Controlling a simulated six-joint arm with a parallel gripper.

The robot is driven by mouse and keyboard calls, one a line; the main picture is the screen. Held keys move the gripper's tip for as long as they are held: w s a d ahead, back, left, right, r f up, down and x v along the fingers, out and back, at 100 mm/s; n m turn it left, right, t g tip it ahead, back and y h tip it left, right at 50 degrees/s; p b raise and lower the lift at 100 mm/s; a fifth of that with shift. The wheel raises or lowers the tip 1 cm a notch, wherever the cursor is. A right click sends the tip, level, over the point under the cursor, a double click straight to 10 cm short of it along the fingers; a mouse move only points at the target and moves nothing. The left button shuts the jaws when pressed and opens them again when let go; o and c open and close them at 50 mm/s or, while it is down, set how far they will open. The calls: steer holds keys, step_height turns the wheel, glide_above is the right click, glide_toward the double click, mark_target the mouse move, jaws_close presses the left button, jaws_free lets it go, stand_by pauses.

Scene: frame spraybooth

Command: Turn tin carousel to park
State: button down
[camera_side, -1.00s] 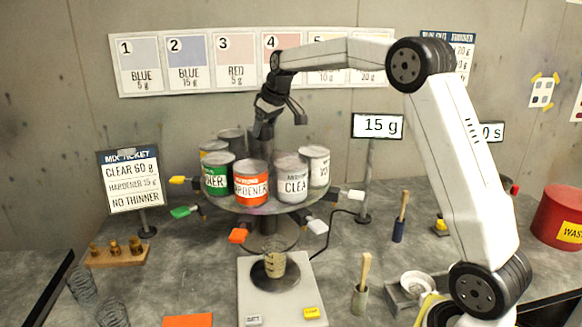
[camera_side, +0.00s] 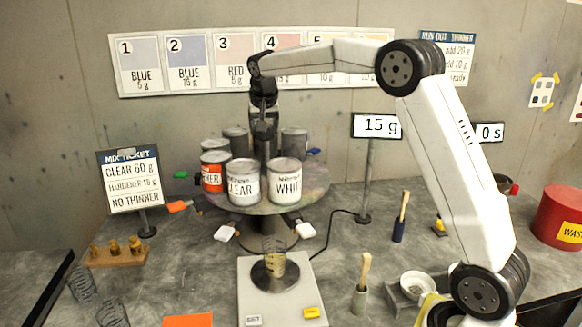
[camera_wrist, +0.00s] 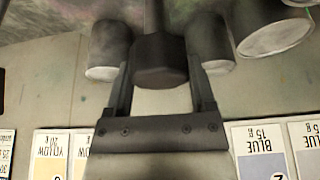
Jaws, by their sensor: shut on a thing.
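The tin carousel (camera_side: 314,196) is a round grey turntable carrying several tins in a ring. The CLEAR tin (camera_side: 243,184) and the WHITE tin (camera_side: 285,183) face the front, and the orange-labelled HARDENER tin (camera_side: 213,177) is at the left. Coloured tabs stick out under the rim, with white ones (camera_side: 305,230) in front. My gripper (camera_side: 264,128) points down over the carousel's middle. In the wrist view its fingers (camera_wrist: 160,85) are closed around a dark knob (camera_wrist: 160,62) on the central post.
A scale (camera_side: 280,300) with a cup (camera_side: 274,262) stands in front of the carousel. Its display (camera_side: 377,126) reads 15 g. The mix ticket (camera_side: 133,182) stands at left, and a red waste drum (camera_side: 562,215) at far right. Brushes (camera_side: 401,216) stand right of the carousel.

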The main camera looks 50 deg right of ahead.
steer(key=m+g, duration=0.1)
steer(key=m, duration=0.2)
steer(key=m+g+h, duration=0.1)
steer(key=m, duration=0.3)
steer(key=shift+w, duration=0.1)
steer(key=m+g, duration=0.2)
steer(key=m, duration=0.2)
steer(key=shift+m+g+y, duration=0.3)
steer(key=shift+m+g, duration=0.4)
steer(key=shift+m, duration=1.2)
jaws_free()
steer(key=shift+r, duration=0.15)
